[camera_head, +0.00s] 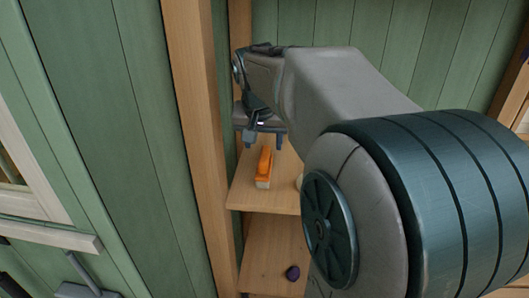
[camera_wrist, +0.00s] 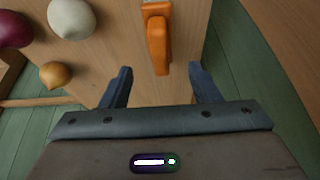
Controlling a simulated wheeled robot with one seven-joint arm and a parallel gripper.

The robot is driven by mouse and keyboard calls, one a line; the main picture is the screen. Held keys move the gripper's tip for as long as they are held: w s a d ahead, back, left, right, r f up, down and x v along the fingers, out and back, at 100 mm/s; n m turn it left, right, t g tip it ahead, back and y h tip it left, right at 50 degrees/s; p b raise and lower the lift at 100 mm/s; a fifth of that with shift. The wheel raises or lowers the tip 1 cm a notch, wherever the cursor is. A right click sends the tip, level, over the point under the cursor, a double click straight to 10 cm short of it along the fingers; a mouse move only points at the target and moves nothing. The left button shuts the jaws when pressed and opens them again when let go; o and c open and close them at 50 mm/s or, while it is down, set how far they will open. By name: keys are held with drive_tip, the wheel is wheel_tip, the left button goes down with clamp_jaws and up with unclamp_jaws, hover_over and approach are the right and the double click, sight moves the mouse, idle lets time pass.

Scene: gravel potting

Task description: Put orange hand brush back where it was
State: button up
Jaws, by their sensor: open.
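The orange hand brush (camera_head: 265,165) lies on the upper wooden shelf, near its left end, with its pale bristle part towards the front. My gripper (camera_head: 264,143) is above and just behind the brush in the head view. In the wrist view the brush (camera_wrist: 157,40) lies ahead of the gripper (camera_wrist: 160,82), with its handle end pointing between the two fingers. The fingers are spread wide and nothing is between their tips.
The upper shelf (camera_head: 245,193) also holds a white round object (camera_wrist: 72,18), a dark red one (camera_wrist: 14,29) and an orange-brown one (camera_wrist: 55,74). A lower shelf (camera_head: 262,262) bears a dark purple object (camera_head: 292,272). A wooden post (camera_head: 196,110) stands left of the shelves.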

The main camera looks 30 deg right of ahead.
drive_tip(key=v, duration=0.3)
drive_tip(key=s+a+f+n+g+y, duration=0.1)
drive_tip(key=s+a+f+n+y, duration=0.1)
drive_tip(key=s+a+f+n, duration=0.4)
drive_tip(key=s+a+f, duration=0.5)
drive_tip(key=s+f, duration=0.4)
drive_tip(key=shift+s+a+f+n+y, duration=0.2)
drive_tip(key=shift+a+f+n+y, duration=0.05)
drive_tip(key=shift+a+n+y, duration=0.1)
drive_tip(key=shift+d, duration=0.1)
